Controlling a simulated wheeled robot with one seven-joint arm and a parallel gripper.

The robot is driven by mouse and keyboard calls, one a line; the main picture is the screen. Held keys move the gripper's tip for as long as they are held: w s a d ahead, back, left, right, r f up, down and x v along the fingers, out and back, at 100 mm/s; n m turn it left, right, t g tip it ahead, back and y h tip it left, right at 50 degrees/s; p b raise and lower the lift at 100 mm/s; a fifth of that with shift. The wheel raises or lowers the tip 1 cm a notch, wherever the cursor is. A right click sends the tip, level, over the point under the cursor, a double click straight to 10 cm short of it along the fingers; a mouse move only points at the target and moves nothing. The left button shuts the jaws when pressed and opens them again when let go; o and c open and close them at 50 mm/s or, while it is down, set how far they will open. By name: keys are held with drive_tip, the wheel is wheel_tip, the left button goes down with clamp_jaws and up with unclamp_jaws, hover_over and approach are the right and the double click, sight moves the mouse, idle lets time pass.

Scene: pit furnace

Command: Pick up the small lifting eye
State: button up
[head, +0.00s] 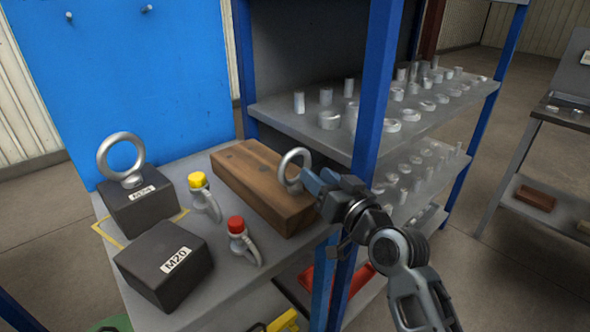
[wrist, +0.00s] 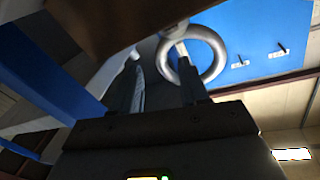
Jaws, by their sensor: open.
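The small lifting eye (head: 294,170) is a silver ring standing at the right end of a brown wooden block (head: 244,172). My gripper (head: 312,181) is open, with its fingertips close to the ring's right side. In the wrist view the ring (wrist: 218,58) shows beyond my open gripper (wrist: 157,56). The right finger overlaps the ring's opening there; I cannot tell whether it passes through or only lies in front. The eye's lower part is hidden. A larger lifting eye (head: 101,161) stands upright on a dark block labelled M24 (head: 143,212).
A bare dark block labelled M20 (head: 160,270) sits at the front left. A yellow-capped fitting (head: 206,198) and a red-capped fitting (head: 243,244) stand between the blocks. A blue shelf post (head: 373,90) rises close beside my gripper. Shelves (head: 420,122) behind hold several metal parts.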

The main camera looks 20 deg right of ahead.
sight(309, 167)
drive_tip(key=w, duration=0.3)
drive_tip(key=w+p, duration=0.1)
drive_tip(key=w, duration=0.1)
drive_tip(key=shift+a+r, duration=0.2)
drive_tip(key=shift+a, duration=0.15)
clamp_jaws()
